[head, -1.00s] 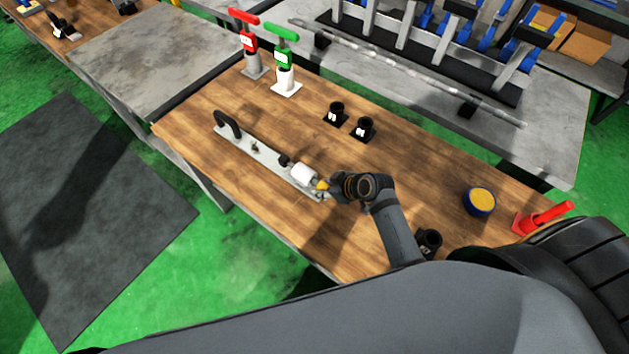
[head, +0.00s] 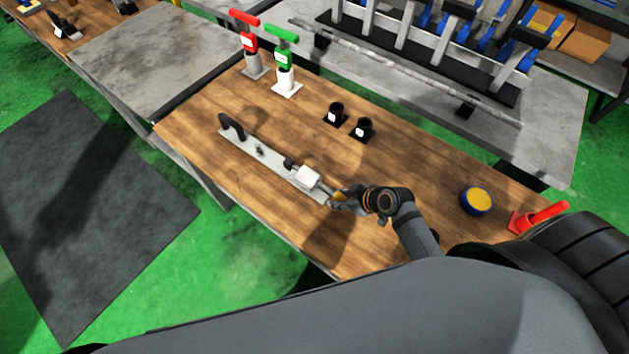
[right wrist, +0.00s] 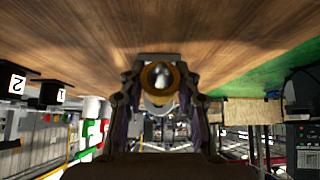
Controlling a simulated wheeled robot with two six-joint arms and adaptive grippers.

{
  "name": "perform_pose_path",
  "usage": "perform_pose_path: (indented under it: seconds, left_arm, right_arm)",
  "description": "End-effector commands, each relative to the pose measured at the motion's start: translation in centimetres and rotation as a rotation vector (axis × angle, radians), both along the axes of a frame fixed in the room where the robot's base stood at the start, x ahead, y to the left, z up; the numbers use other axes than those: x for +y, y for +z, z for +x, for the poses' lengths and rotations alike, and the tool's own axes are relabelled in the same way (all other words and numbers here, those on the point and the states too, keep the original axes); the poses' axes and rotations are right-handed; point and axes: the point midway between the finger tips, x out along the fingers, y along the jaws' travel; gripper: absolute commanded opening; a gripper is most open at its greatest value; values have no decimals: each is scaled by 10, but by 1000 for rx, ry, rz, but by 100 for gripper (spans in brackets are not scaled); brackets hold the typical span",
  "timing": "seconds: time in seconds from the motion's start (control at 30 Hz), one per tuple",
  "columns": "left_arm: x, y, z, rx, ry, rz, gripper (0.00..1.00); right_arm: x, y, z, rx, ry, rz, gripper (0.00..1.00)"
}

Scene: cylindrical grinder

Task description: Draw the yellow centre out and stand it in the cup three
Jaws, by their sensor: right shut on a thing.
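My right gripper (head: 341,198) is shut on the yellow centre (head: 338,195), just right of the white block (head: 308,176) on the long pale plate (head: 270,158). A small gap shows between the yellow part and the block; I cannot tell whether the tip is clear of its bore. In the right wrist view the centre's yellow ring (right wrist: 161,76) sits between the fingers, with the pale block behind it. Two black cups (head: 335,113) (head: 362,128) stand upright behind the plate; the wrist view shows labels 2 (right wrist: 17,84) and 1 (right wrist: 61,95). Cup three is not clearly visible. My left gripper is out of view.
Red (head: 248,42) and green (head: 284,60) handled tools stand at the back left. A blue-yellow round tub (head: 476,201) and a red holder (head: 538,216) are at the right. Bare wood lies between the plate and the black cups.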

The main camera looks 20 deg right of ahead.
Motion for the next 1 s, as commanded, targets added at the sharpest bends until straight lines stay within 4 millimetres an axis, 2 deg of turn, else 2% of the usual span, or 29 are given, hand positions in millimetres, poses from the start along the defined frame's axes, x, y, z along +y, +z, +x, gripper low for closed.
perform_pose_path:
  seconds: [0.2, 0.57, 1.0]
  left_arm:
    - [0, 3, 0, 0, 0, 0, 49]
    - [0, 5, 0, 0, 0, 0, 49]
    - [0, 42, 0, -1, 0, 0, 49]
  right_arm:
    - [-5, 2, -6, -2, 1, 1, 0]
    - [-5, 4, -6, -3, 1, 1, 0]
    - [-5, 43, -6, -3, 1, 1, 0]
